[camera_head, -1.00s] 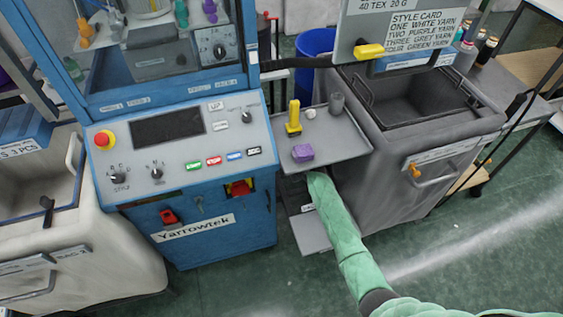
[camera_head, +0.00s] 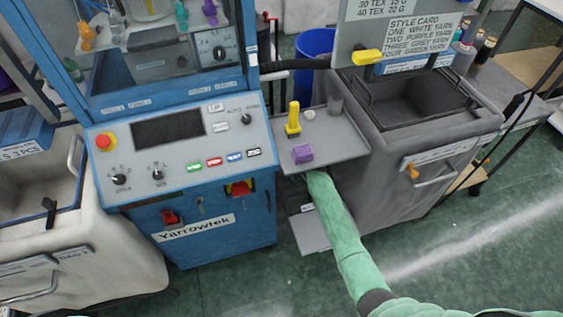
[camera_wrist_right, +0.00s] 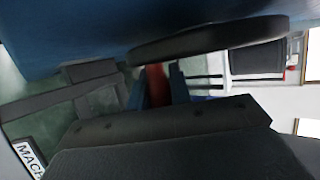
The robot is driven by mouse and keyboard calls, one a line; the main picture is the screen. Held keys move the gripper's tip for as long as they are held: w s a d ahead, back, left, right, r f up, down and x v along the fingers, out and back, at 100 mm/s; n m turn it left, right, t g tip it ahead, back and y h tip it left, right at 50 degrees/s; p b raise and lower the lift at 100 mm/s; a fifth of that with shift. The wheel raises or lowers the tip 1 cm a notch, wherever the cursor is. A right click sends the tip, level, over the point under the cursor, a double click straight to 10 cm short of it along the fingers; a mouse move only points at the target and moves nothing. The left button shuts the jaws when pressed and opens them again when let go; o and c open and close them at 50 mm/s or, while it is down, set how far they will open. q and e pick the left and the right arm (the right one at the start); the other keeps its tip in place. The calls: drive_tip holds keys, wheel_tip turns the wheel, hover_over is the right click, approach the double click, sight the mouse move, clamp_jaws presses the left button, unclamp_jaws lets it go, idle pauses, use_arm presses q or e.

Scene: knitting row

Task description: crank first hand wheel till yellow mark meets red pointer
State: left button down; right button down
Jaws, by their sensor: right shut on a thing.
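A dark round wheel rim (camera_wrist_right: 210,40) shows edge-on in the right wrist view, close under a blue machine panel. A red grip (camera_wrist_right: 157,84) stands below it. My right gripper (camera_wrist_right: 158,92) is shut on this red grip, one finger on each side. In the head view my right arm, in a green sleeve, reaches under the grey shelf (camera_head: 345,147) at the right side of the blue knitting machine (camera_head: 215,240). The gripper and wheel are hidden there. I cannot see the yellow mark or the red pointer. My left gripper is not in view.
A yellow tool (camera_head: 293,120) and a purple block (camera_head: 302,154) rest on the shelf. A grey bin (camera_head: 430,155) stands to the right, a pale bin (camera_head: 90,265) to the left. Control buttons (camera_head: 215,162) line the machine's front. The green floor in front is clear.

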drive_tip(key=shift+s+f, duration=0.2)
drive_tip(key=shift+f, duration=0.05)
drive_tip(key=c, duration=1.3)
unclamp_jaws()
drive_tip(key=shift+d+r, duration=0.1)
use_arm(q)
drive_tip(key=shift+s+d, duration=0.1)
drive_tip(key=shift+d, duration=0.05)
use_arm(e)
drive_tip(key=shift+r, duration=0.15)
drive_tip(key=shift+s+d+r, duration=0.1)
drive_tip(key=shift+s+d, duration=0.1)
drive_tip(key=shift+d, duration=0.05)
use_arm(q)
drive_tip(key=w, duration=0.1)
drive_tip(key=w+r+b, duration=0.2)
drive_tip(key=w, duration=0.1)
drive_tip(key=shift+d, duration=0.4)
use_arm(e)
drive_tip(key=v, duration=0.7)
drive_tip(key=shift+r, duration=0.1)
